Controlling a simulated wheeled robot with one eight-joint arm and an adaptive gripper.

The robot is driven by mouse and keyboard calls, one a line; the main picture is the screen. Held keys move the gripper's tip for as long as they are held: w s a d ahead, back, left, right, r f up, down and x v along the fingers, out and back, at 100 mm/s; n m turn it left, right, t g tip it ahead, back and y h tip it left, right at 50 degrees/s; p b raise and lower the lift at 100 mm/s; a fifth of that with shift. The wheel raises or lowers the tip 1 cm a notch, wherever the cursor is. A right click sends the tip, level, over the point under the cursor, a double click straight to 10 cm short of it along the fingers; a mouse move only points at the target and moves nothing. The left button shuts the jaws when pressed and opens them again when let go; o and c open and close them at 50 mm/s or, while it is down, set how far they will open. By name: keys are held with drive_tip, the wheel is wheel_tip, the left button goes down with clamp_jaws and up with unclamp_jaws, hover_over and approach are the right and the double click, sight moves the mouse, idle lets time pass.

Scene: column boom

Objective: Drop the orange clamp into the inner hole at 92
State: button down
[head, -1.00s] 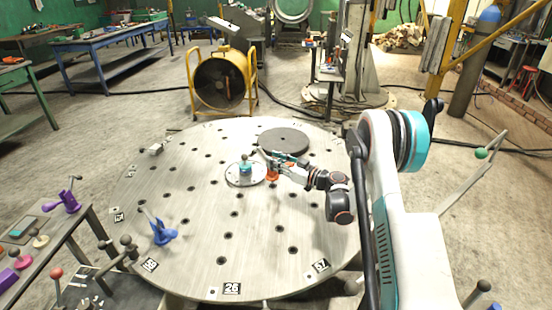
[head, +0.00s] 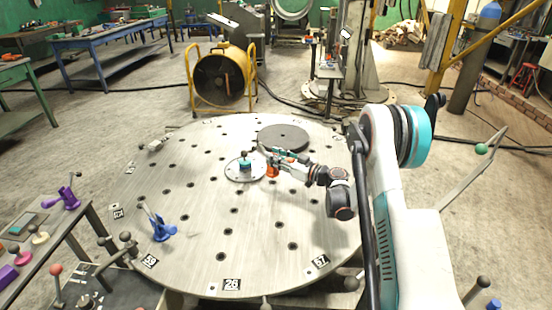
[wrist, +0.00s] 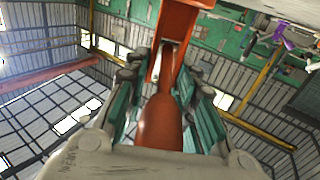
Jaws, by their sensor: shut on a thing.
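My gripper (head: 275,160) is shut on the orange clamp (head: 272,171) above the middle of the round table (head: 195,215). In the wrist view, the orange clamp (wrist: 160,122) runs between the teal fingers of my gripper (wrist: 165,95), with a wider orange part at the top. In the head view the clamp is small and partly covered by the gripper. I cannot tell whether its lower end touches the table. Dark holes dot the tabletop. Number plates such as 26 (head: 231,285) and 67 (head: 320,261) sit at the near rim; I cannot read a 92.
A pale hub with a teal part (head: 246,164) stands just left of the gripper. A dark disc (head: 283,138) lies behind it. A blue clamp (head: 160,228) stands on the table's left side. A side bench (head: 90,217) at left carries a purple clamp (head: 67,195).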

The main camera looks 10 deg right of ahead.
sight(276, 173)
drive_tip(key=shift+f, duration=0.1)
idle(0.3)
drive_tip(key=shift+f, duration=0.35)
drive_tip(key=shift+f, duration=1.2)
drive_tip(key=shift+r, duration=0.15)
drive_tip(key=shift+r+p, duration=0.4)
drive_tip(key=shift+r, duration=0.5)
drive_tip(key=shift+b, duration=0.4)
idle(0.8)
drive_tip(key=shift+f, duration=1.1)
drive_tip(key=shift+r, duration=0.2)
drive_tip(key=shift+r+p, duration=0.4)
drive_tip(key=shift+r, duration=0.5)
